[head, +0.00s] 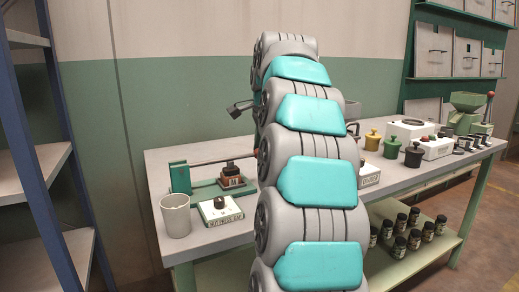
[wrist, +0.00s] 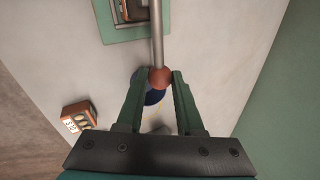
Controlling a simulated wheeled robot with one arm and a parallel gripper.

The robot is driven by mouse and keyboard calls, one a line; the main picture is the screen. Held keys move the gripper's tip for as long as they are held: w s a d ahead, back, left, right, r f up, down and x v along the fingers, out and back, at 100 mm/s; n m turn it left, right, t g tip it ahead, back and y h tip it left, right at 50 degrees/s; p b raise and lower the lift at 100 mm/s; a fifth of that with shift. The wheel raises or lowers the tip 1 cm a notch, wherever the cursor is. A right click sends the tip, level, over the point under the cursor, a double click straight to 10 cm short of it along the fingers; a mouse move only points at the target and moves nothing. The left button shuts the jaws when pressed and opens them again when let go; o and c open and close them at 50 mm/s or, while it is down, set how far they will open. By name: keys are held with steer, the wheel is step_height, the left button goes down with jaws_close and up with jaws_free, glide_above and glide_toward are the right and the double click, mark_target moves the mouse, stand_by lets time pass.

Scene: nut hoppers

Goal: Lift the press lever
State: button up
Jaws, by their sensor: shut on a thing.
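The press lever is a thin grey metal rod (head: 220,160) that runs almost level from a green upright (head: 180,177) on the bench. In the wrist view the rod (wrist: 156,40) ends in a reddish-brown ball knob (wrist: 160,78). My gripper (wrist: 160,80) is shut on this knob, with one green finger on each side. In the head view my arm hides the gripper and most of the lever's knob end. A brown block (head: 232,178) sits on the press's green base under the rod.
A grey cup (head: 175,216) and a white-topped box with a dark knob (head: 219,210) stand at the bench's front left. Yellow and green knobbed pots (head: 392,145) and a white machine (head: 410,129) stand to the right. A blue shelf rack (head: 55,80) is at far left.

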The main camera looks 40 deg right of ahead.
jaws_close()
stand_by(0.9)
